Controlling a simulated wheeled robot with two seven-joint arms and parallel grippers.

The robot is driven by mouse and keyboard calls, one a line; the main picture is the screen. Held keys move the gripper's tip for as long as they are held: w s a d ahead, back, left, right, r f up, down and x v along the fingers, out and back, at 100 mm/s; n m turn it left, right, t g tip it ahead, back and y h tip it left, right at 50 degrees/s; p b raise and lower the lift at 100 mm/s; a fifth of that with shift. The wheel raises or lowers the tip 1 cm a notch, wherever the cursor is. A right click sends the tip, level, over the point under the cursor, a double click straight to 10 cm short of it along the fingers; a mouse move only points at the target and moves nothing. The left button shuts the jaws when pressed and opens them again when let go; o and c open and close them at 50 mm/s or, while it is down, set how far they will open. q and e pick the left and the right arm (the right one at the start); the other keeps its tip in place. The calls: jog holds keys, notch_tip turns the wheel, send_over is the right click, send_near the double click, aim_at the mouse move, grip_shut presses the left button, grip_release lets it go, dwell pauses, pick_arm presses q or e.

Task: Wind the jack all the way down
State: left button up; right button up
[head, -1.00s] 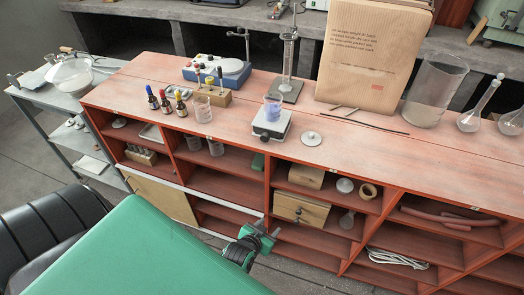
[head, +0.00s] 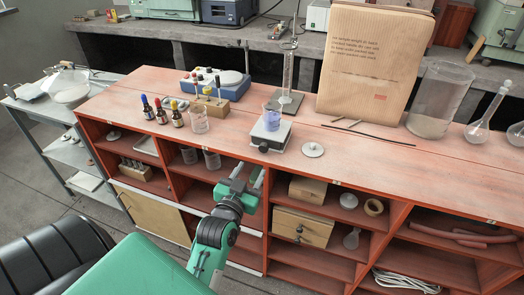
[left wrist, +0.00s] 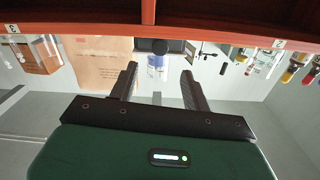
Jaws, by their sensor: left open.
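The jack (head: 268,134) is a small, low platform with a pale top and a dark knob (head: 263,147) on its front, near the bench's front edge. A beaker of blue-violet liquid (head: 272,117) stands on it. My left gripper (head: 249,173) is in front of the shelves, below and short of the jack, touching nothing. Its two fingers are spread and empty. In the left wrist view, which looks upside down, the dark front of the jack (left wrist: 160,46) and the beaker (left wrist: 156,66) show beyond the open fingers (left wrist: 160,70). My right gripper is out of view.
The bench's front edge overhangs open shelves.

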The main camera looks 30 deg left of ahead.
aim_at(263, 150)
pick_arm(q)
jog(key=p+x, duration=0.1)
jog(key=x, duration=0.9)
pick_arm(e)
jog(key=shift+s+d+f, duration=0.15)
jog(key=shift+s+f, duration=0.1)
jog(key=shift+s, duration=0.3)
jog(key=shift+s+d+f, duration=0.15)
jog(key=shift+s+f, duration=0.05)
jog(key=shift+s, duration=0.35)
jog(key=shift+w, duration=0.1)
pick_arm(q)
jog(key=shift+c, duration=0.9)
jog(key=c, duration=0.8)
jog(key=shift+d, duration=0.1)
jog(key=n+p, duration=0.3)
jog(key=shift+r, duration=0.15)
jog(key=shift+n+p, duration=0.3)
jog(key=shift+n, duration=0.1)
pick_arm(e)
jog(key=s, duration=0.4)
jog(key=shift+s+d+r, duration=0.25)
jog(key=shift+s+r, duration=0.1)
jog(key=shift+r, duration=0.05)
